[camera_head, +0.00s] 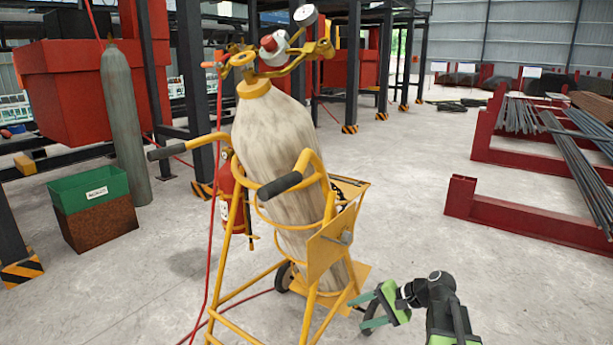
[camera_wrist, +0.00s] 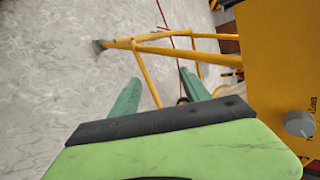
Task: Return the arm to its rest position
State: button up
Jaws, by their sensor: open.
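My gripper (camera_head: 367,312) is at the lower right of the head view, with its green fingers apart and nothing between them. It is close to the lower right side of the yellow cylinder cart (camera_head: 327,252). In the wrist view my gripper's two green fingertips (camera_wrist: 158,92) are spread apart, with the cart's yellow tubes (camera_wrist: 150,75) beyond them. A yellow plate (camera_wrist: 285,50) with a grey knob (camera_wrist: 299,123) stands close on the right of that view. I cannot tell whether a finger touches the cart.
A large pale gas cylinder (camera_head: 272,135) stands on the cart, with a red fire extinguisher (camera_head: 229,185) beside it. A red hose (camera_head: 213,220) hangs to the floor. A green and brown bin (camera_head: 92,207) is at left. Red racks with rebar (camera_head: 560,140) are at right. Floor between is clear.

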jog(key=s+a+f+n+g+h, duration=0.1)
jog(key=s+f+n+g+h, duration=0.3)
jog(key=s+f+n+h, duration=0.45)
notch_tip(320, 180, up, 39)
jog(key=s+m+h+p, duration=0.1)
jog(key=p, duration=3.8)
jog(key=shift+s+d, duration=0.15)
jog(key=shift+s, duration=0.1)
jog(key=shift+f, duration=0.15)
